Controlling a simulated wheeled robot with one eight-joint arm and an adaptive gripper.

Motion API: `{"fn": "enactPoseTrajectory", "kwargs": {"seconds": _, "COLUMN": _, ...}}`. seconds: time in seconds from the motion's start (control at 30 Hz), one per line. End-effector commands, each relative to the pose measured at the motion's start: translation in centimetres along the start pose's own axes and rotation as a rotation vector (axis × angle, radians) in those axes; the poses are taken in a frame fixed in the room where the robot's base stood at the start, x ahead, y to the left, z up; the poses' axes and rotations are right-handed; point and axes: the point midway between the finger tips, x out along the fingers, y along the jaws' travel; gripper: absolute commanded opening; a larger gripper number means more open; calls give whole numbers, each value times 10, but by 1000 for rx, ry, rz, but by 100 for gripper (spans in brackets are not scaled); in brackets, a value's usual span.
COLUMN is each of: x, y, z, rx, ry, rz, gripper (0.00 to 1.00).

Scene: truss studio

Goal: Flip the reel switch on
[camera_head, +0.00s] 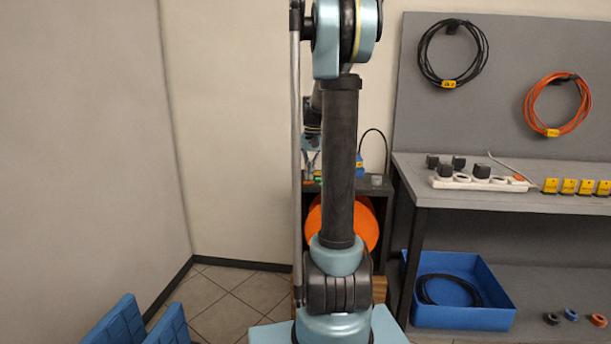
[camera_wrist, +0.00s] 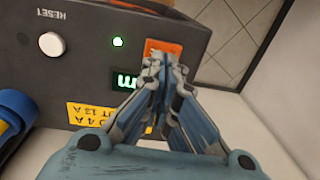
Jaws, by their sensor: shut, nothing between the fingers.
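In the wrist view a dark control panel (camera_wrist: 75,20) has an orange switch (camera_wrist: 172,46) beside a lit green lamp (camera_wrist: 118,42) and a green-lit display (camera_wrist: 125,80). My gripper (camera_wrist: 162,62) is shut and empty. Its fingertips overlap the lower part of the switch in the picture; I cannot tell whether they touch it. The fingers hide part of the switch and display. In the head view the orange reel (camera_head: 368,228) stands behind my arm, which hides most of it. My gripper (camera_head: 311,168) is small there, above the reel's housing.
The panel also has a white reset button (camera_wrist: 51,44) and a yellow label (camera_wrist: 92,115). A blue plug (camera_head: 360,167) with a black cable stands beside my arm. A grey workbench (camera_head: 460,197) with a power strip is at right, above a blue crate (camera_head: 463,317).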

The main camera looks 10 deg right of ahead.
Motion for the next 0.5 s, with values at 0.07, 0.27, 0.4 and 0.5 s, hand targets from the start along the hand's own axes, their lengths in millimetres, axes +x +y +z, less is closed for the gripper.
{"fn": "enactPoseTrajectory", "kwargs": {"seconds": 0.07, "x": -7, "y": -2, "z": 0, "rx": 0, "ry": 0, "rz": 0, "gripper": 0}}
{"fn": "enactPoseTrajectory", "kwargs": {"seconds": 0.27, "x": -38, "y": -8, "z": -2, "rx": 0, "ry": -1, "rz": 0, "gripper": 0}}
{"fn": "enactPoseTrajectory", "kwargs": {"seconds": 0.4, "x": -65, "y": -13, "z": -2, "rx": -1, "ry": -1, "rz": 0, "gripper": 0}}
{"fn": "enactPoseTrajectory", "kwargs": {"seconds": 0.5, "x": -83, "y": -17, "z": -2, "rx": -1, "ry": -1, "rz": 0, "gripper": 0}}
